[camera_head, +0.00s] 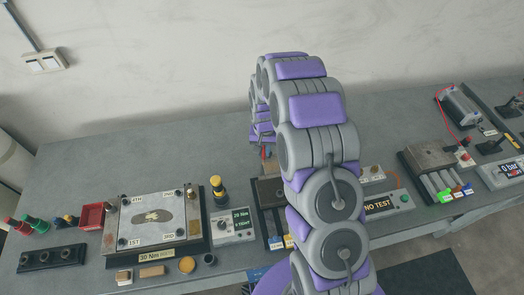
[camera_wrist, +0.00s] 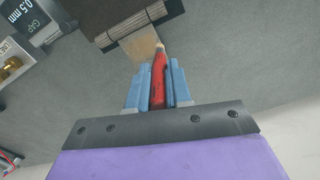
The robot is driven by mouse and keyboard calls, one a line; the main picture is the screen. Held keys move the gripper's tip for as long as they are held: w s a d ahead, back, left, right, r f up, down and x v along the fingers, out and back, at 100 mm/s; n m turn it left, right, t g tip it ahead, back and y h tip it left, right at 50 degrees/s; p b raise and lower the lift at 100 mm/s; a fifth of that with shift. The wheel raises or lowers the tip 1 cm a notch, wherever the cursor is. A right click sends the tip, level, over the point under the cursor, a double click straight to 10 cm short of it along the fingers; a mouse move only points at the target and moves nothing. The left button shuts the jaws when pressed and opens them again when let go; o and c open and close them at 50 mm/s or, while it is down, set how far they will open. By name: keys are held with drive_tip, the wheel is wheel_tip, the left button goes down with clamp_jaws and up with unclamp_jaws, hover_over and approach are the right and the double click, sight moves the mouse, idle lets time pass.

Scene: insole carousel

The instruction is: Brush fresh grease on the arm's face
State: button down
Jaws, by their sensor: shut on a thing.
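My gripper (camera_wrist: 158,72) has blue fingers and is shut on a thin red-handled tool with a pale tip (camera_wrist: 159,56), which looks like the brush. The tool points away from the gripper, toward a dark block (camera_wrist: 125,14). A small tan, worn-looking piece (camera_wrist: 140,46) sticks out from under the block's edge, perhaps the arm's face. The tool's tip is right beside or over this piece; I cannot tell whether they touch. In the head view my gripper (camera_head: 266,153) is small and partly hidden by my arm, above a dark block (camera_head: 268,189). No grease is clearly visible.
In the wrist view, a "GAP 0.5 mm" box (camera_wrist: 42,22) and a brass part (camera_wrist: 10,70) lie left. In the head view, a plate fixture (camera_head: 204,228), a torque display (camera_head: 235,226) and a red tray (camera_head: 93,217) stand left. A "NO TEST" box (camera_head: 402,200) stands right.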

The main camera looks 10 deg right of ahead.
drive_tip(key=r, duration=0.3)
drive_tip(key=shift+d+r, duration=0.2)
drive_tip(key=shift+a+r+p, duration=0.35)
drive_tip(key=shift+r, duration=0.5)
drive_tip(key=shift+d, duration=0.3)
drive_tip(key=shift+a, duration=0.15)
